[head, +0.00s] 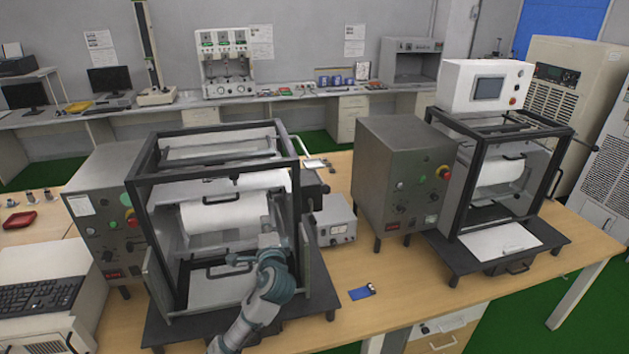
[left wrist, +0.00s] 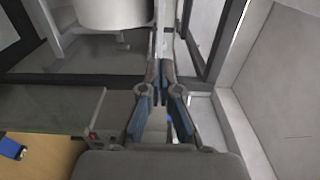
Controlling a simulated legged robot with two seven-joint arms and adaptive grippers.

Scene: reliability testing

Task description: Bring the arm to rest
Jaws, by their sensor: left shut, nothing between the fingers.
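My left arm (head: 245,318) comes in from the bottom of the head view and reaches into the open front of the left test machine (head: 150,225). My left gripper (head: 277,215) is at the right side of this machine's black frame, beside the white roller (head: 222,212). In the left wrist view the fingers of the left gripper (left wrist: 160,68) come together with nothing held. The roller (left wrist: 110,14) and frame bars show just beyond them. I cannot tell whether the fingers touch the machine. My right gripper is not in view.
A second machine (head: 505,185) with a control box (head: 400,185) stands to the right on the wooden table (head: 400,290). A small blue object (head: 362,292) lies on the table in front. A keyboard (head: 40,295) is at the left. The table's front middle is mostly clear.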

